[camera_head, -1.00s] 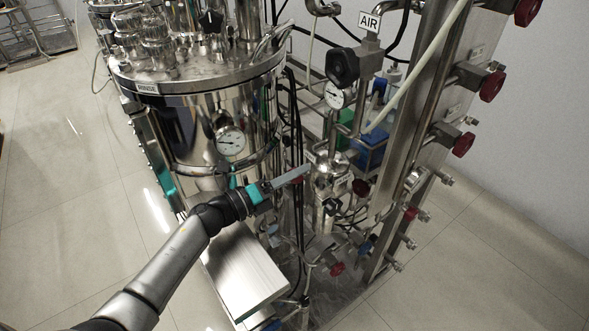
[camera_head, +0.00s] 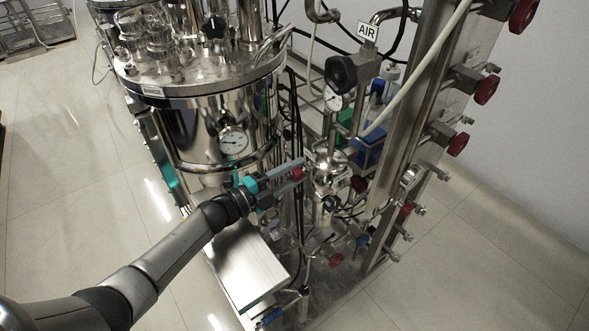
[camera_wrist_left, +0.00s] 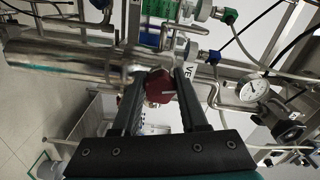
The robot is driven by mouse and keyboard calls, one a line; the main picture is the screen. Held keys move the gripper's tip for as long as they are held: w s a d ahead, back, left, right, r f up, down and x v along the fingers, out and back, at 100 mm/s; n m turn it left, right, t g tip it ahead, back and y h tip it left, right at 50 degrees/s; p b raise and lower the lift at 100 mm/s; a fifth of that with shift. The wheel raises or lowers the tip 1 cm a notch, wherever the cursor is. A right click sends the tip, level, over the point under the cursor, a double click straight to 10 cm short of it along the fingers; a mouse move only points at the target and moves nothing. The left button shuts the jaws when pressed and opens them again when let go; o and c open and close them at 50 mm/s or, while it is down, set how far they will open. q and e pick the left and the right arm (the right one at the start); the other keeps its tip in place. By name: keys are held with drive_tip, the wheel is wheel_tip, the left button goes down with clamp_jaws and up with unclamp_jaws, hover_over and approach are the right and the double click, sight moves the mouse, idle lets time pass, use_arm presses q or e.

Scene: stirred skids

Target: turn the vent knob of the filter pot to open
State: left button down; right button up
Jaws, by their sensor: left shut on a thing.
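The filter pot (camera_head: 326,164) is a small shiny steel vessel right of the large tank; its steel body also shows in the left wrist view (camera_wrist_left: 75,54). The vent knob (camera_head: 298,174) is red and sits at the pot's left side. In the left wrist view the red knob (camera_wrist_left: 159,88) is between the two dark fingers of my left gripper (camera_wrist_left: 158,76), next to a partly hidden label starting "VE". My left gripper (camera_head: 299,170) is shut on this knob, one finger on each side. My right gripper is not in view.
A large steel tank (camera_head: 195,125) with a gauge stands close on the left. A steel panel (camera_head: 405,155) with red handwheels rises at the right. A pipe labelled AIR (camera_head: 367,31), thin hoses and a small gauge crowd the pot. Open floor lies left and right.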

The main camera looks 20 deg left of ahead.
use_arm(q)
drive_tip(key=shift+n, duration=0.5)
drive_tip(key=shift+c, duration=2.2)
unclamp_jaws()
drive_tip(key=v, duration=1.5)
drive_tip(key=shift+a+p, duration=0.1)
drive_tip(key=shift+p, duration=0.3)
